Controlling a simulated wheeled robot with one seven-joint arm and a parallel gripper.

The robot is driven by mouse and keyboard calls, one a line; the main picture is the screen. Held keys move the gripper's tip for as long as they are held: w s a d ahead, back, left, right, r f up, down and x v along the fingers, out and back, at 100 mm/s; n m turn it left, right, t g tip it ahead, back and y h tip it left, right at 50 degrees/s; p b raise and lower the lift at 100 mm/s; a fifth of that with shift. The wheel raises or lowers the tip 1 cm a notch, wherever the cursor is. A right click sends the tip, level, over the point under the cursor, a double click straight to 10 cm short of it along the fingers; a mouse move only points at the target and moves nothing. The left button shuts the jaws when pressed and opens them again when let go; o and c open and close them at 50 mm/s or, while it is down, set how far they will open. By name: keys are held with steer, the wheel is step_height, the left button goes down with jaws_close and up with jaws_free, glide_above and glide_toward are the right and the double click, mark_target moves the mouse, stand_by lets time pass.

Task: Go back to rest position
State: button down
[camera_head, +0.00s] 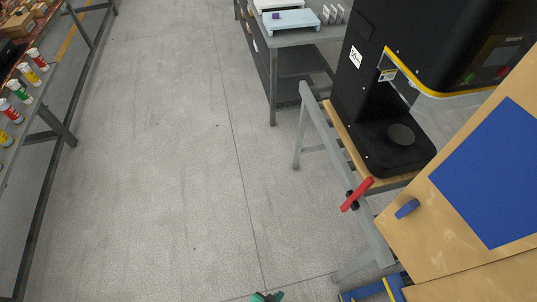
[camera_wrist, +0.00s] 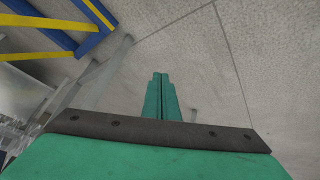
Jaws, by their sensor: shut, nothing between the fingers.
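My gripper (camera_wrist: 159,82) shows in the wrist view with its two green fingers together and nothing between them. It hangs over bare grey floor. In the head view only a small green part of my gripper (camera_head: 267,297) shows at the bottom edge; the rest of it is out of the frame.
A black seamer machine (camera_head: 385,140) stands on a bench at the right, with a red-handled lever (camera_head: 357,194) on its frame. A wooden table with a blue mat (camera_head: 490,175) is nearer. Cans (camera_head: 38,60) line a left bench. The floor (camera_head: 165,150) between is clear.

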steer(key=s+a+r+n+t+y, duration=0.1)
steer(key=s+a+r+t+y, duration=0.15)
steer(key=r, duration=0.55)
steer(key=s+a+r+n+t+y, duration=0.1)
steer(key=a+r+n+t+y, duration=0.15)
steer(key=r, duration=0.55)
step_height(320, 180, up, 31)
steer(key=n+t, duration=0.2)
steer(key=t, duration=0.3)
steer(key=shift+w+d+r+t, duration=0.15)
steer(key=shift+w+d+t, duration=0.15)
steer(key=shift+d+t, duration=0.1)
steer(key=shift+w, duration=0.1)
